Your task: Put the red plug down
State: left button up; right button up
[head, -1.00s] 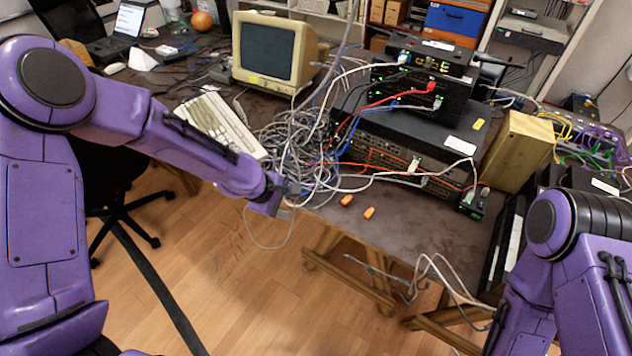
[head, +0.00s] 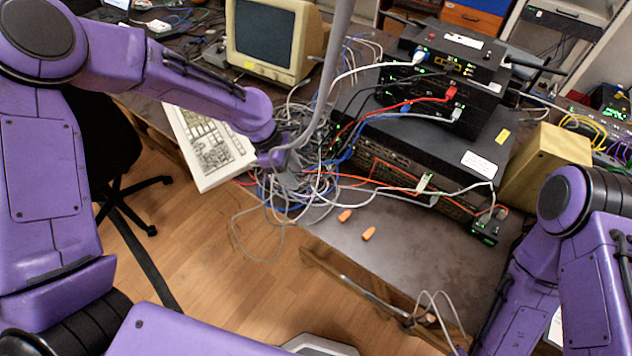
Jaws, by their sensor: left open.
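A red plug (head: 451,91) sits in the front of a black network box in the stack, with a red cable running left from it. My left gripper (head: 279,157) is over the tangle of grey cables (head: 300,185), beside the keyboard's right end and well left of the red plug. It is open; its fingertips are small and partly lost among the cables, and I see no plug between them. Two small orange pieces (head: 345,215) (head: 369,233) lie on the bare table in front of the stack. My right arm is at the right edge, its gripper out of sight.
A beige keyboard (head: 208,145) and old monitor (head: 270,40) stand left of the stacked network boxes (head: 430,140). A thick grey cable (head: 335,75) hangs in front of the scene. A cardboard-coloured box (head: 545,165) stands right. The table's front right part (head: 430,260) is clear.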

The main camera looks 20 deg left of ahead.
aim_at(314, 196)
pick_arm(q)
jog(key=x, duration=0.4)
jog(key=shift+s+d+f, duration=0.15)
jog(key=shift+d+f, duration=0.1)
jog(key=shift+f, duration=0.1)
jog(key=x, duration=0.2)
jog(key=w+p+x, duration=0.1)
jog(key=x, duration=0.2)
jog(key=shift+d+f, duration=0.1)
jog(key=shift+d, duration=0.1)
grip_shut()
